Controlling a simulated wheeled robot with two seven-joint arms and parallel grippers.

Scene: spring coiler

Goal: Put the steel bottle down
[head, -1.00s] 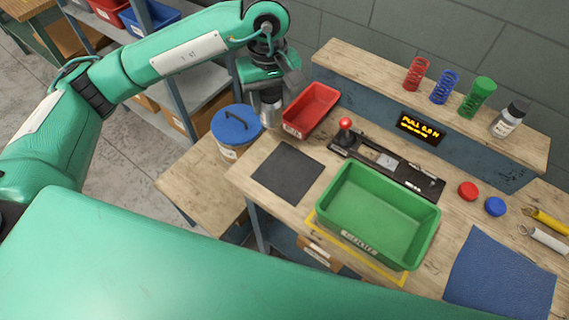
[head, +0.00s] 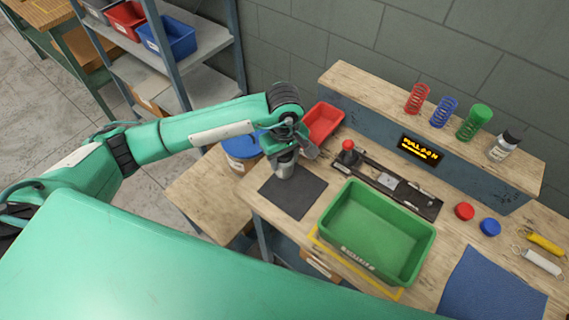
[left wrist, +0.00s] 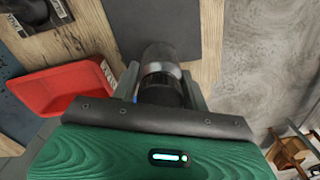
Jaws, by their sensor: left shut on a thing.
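My left gripper (head: 285,153) is shut on the steel bottle (head: 284,168), a grey metal cylinder. In the head view the bottle is at the back edge of the dark square mat (head: 293,196), and I cannot tell whether its base touches the mat. In the left wrist view the bottle (left wrist: 160,58) is between the fingers of the left gripper (left wrist: 162,84), with the dark mat (left wrist: 158,18) beyond it. The gripper hides the bottle's upper part. My right gripper does not show.
A red bin (head: 323,121) stands behind the bottle. A green tray (head: 419,246), a tester with a red knob (head: 347,145) and a blue mat (head: 490,292) are to the right. A blue-lidded tub (head: 240,146) stands left. The shelf holds springs and a silver bottle (head: 502,149).

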